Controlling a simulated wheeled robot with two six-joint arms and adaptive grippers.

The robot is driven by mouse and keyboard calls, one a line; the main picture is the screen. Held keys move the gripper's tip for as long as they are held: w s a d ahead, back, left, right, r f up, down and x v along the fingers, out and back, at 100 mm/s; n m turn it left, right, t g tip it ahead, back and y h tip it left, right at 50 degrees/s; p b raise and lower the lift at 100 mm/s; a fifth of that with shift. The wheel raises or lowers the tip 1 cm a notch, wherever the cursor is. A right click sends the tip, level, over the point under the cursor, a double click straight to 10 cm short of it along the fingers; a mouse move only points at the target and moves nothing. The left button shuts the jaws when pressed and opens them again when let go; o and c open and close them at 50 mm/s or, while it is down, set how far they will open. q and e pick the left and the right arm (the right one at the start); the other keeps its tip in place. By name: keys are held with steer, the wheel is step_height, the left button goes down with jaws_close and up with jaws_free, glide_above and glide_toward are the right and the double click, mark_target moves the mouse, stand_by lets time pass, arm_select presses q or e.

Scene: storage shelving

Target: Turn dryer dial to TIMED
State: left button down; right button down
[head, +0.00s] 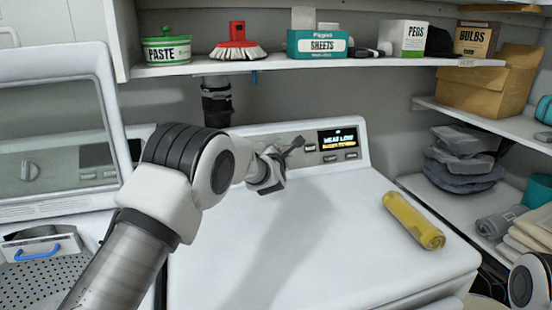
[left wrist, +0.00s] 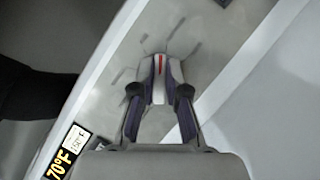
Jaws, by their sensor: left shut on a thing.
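The dryer (head: 330,220) stands in the middle of the head view, with a sloped control panel at its back. My left gripper (head: 283,153) reaches to the left part of that panel and hides the dial there. In the left wrist view, the dial (left wrist: 159,66) is a pale knob with a red pointer line running up the picture. The two fingers of my left gripper (left wrist: 159,92) are shut on its sides. Grey marks around the dial are too blurred to read. My right gripper is not in view.
A lit display (head: 338,138) and several buttons are on the panel right of my left gripper. A yellow roll (head: 413,220) lies on the dryer top. A shelf (head: 290,65) with boxes and a brush hangs above. The washer lid (head: 60,120) stands open at left.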

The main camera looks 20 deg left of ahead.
arm_select(q)
steer(key=m+g+h, duration=0.1)
steer(key=m, duration=0.2)
steer(key=shift+r, duration=0.1)
steer(key=shift+d+f+m+g+h+p, duration=0.1)
steer(key=shift+m+g+h+p, duration=0.35)
steer(key=shift+m+p, duration=1.8)
steer(key=shift+a+f+m+g+p, duration=0.1)
steer(key=shift+m+g+p, duration=0.6)
steer(key=shift+p, duration=3.05)
steer(key=shift+d+m+g+h+p, duration=0.2)
steer(key=shift+m+g+p, duration=0.8)
steer(key=shift+p, duration=2)
steer(key=shift+s+a+m+t, duration=0.1)
steer(key=shift+m+t, duration=0.25)
steer(key=c, duration=1.2)
jaws_free()
steer(key=v, duration=1.2)
